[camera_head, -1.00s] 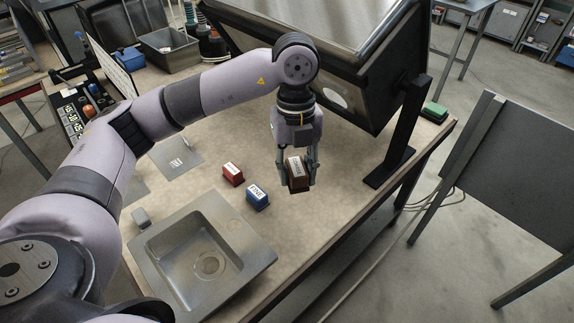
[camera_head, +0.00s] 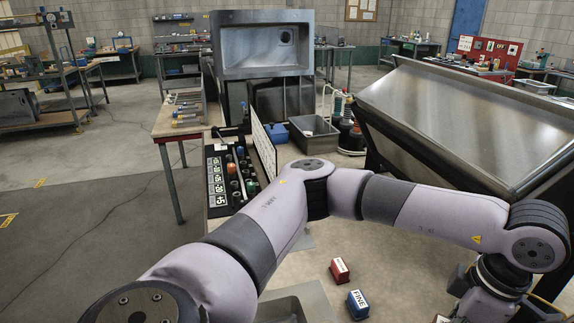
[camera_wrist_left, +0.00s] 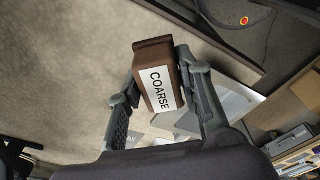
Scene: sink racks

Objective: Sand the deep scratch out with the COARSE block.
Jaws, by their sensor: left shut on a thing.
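My left gripper (camera_wrist_left: 158,72) is shut on the brown block labelled COARSE (camera_wrist_left: 162,92) in the left wrist view. The block sits between the two fingers with its white label facing the camera. In the head view my left wrist is at the bottom right, and its fingers and the block are out of frame. A large tilted steel panel (camera_head: 455,115) stands at the right of the head view. I cannot make out a scratch on it. A red block (camera_head: 339,270) and a blue block labelled FINE (camera_head: 357,304) rest on the bench. My right gripper is not in view.
A steel basin (camera_head: 297,303) is at the bottom of the head view, partly hidden by my arm. A board with a row of labels (camera_head: 215,180), a grey tray (camera_head: 314,134) and a blue bin (camera_head: 277,134) stand farther back. Another sink (camera_head: 262,48) is raised behind.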

